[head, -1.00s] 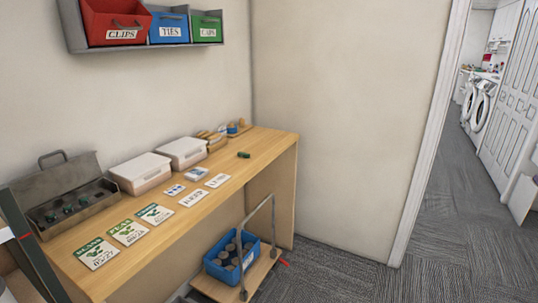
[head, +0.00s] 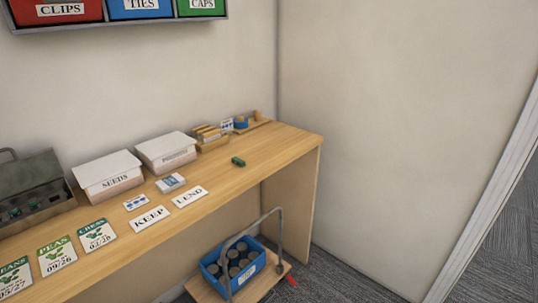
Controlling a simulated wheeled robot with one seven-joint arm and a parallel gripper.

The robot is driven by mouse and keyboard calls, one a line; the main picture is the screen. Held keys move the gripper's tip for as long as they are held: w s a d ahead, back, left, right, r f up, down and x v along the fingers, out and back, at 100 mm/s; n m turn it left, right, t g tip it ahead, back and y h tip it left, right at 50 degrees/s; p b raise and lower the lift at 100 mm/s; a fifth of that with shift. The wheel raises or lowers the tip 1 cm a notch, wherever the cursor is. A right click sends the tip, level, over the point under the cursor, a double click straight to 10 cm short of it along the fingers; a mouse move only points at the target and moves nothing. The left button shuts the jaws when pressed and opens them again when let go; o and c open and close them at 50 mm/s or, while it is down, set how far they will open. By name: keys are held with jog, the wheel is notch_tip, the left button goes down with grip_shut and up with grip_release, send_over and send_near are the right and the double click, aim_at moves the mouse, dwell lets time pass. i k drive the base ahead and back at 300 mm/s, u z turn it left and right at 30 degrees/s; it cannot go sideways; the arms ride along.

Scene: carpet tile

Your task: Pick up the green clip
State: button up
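The green clip (head: 238,161) is a small dark green block lying on the wooden bench (head: 262,181), toward its right end. Bare wood surrounds it, and nothing touches it. It is right of the white boxes and behind the LEND card. My gripper is not in view.
A SEEDS box (head: 108,178), a second white box (head: 167,151), a KEEP card (head: 150,219) and a LEND card (head: 190,196) are on the bench. A trolley (head: 275,282) with a blue crate (head: 213,276) stands below. Labelled bins (head: 140,8) hang above. Carpet is clear at right.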

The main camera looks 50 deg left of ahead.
aim_at(240, 163)
jog(key=u, duration=0.3)
jog(key=i, duration=1.05)
jog(key=u, duration=0.95)
jog(key=i, duration=0.5)
jog(key=u, duration=0.25)
